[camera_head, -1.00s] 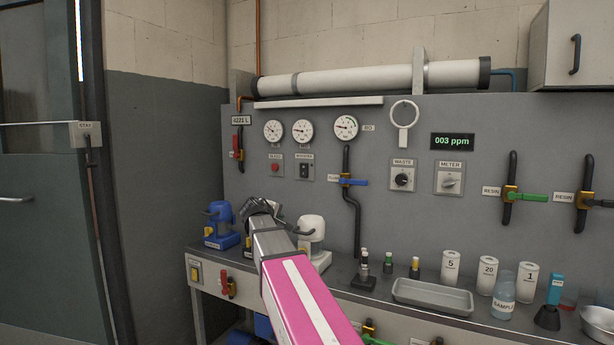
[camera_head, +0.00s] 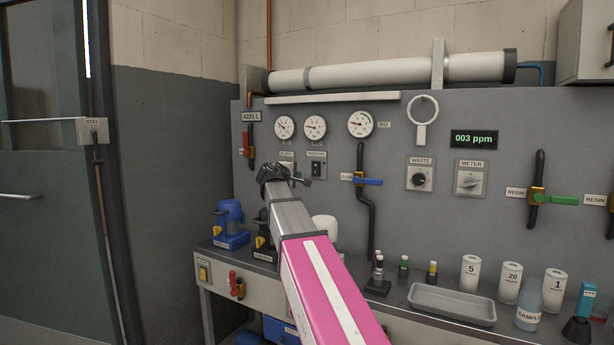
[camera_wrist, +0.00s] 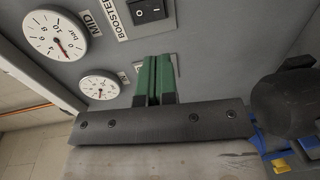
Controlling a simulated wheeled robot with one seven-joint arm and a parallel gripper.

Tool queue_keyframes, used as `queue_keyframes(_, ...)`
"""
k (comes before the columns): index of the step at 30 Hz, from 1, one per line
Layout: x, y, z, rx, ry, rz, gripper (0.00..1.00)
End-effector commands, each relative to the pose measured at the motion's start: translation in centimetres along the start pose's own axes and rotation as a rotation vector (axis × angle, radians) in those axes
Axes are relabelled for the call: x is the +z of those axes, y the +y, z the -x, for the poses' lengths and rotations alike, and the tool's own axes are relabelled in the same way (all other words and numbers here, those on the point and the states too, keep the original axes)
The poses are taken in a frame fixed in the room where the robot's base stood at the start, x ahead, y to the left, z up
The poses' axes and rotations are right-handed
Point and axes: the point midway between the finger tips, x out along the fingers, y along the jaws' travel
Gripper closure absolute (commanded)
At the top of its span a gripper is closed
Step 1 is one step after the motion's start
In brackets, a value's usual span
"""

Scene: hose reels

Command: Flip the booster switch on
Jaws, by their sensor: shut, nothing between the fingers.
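The booster switch (camera_head: 317,169) is a black rocker on a light plate on the grey wall panel, under the middle gauge. In the wrist view the rocker (camera_wrist: 147,12) shows at the top edge beside its BOOSTER label (camera_wrist: 115,18), partly cut off. My gripper (camera_head: 303,181) is raised in front of the panel, just left of and slightly below the switch in the head view. Its green fingers (camera_wrist: 155,78) are shut and empty. They appear over the neighbouring plate, whose button they hide. The fingers look apart from the rocker; I cannot tell the gap to the panel.
Gauges (camera_head: 315,128) sit above the switch. A blue-handled valve (camera_head: 366,181) is to the right, a red-handled one (camera_head: 246,142) to the left. Pumps (camera_head: 230,222), small bottles and a tray (camera_head: 452,304) stand on the bench below. The air before the panel is clear.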

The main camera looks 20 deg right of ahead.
Motion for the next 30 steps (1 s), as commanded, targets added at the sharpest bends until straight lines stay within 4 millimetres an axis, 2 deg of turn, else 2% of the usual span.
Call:
queue_keyframes(5,-0.1,0.1,-2.5,-0.001,-0.003,0.000,1.00)
queue_keyframes(18,-0.1,0.1,-10.6,-0.001,-0.001,-0.001,1.00)
queue_keyframes(24,-0.1,0.1,-12.9,-0.001,-0.001,-0.001,1.00)
queue_keyframes(30,0.0,0.0,-13.6,-0.001,0.000,-0.001,1.00)
